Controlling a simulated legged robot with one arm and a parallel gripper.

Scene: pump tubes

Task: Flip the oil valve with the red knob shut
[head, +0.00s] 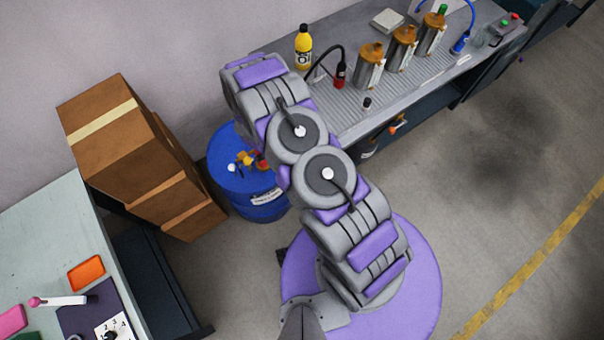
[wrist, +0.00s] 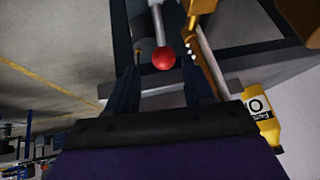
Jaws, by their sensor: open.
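In the wrist view, a round red knob (wrist: 164,58) sits on the end of a pale grey lever (wrist: 158,22). My gripper (wrist: 160,84) is open, with one dark finger on each side of the knob and space between; I cannot tell whether it touches it. A brass-coloured part (wrist: 203,50) shows just right of the knob. In the head view, a blue drum (head: 262,201) carries small yellow and red fittings (head: 246,161) on top, partly hidden by my arm. My gripper does not show clearly there. The valve body is mostly hidden.
A grey bench (head: 350,118) holds several metal cylinders (head: 402,48) and a yellow bottle (head: 303,47), also seen in the wrist view (wrist: 262,116). Cardboard boxes (head: 115,130) stand left of the drum. A pale table (head: 50,235) is at lower left. Floor on the right is clear.

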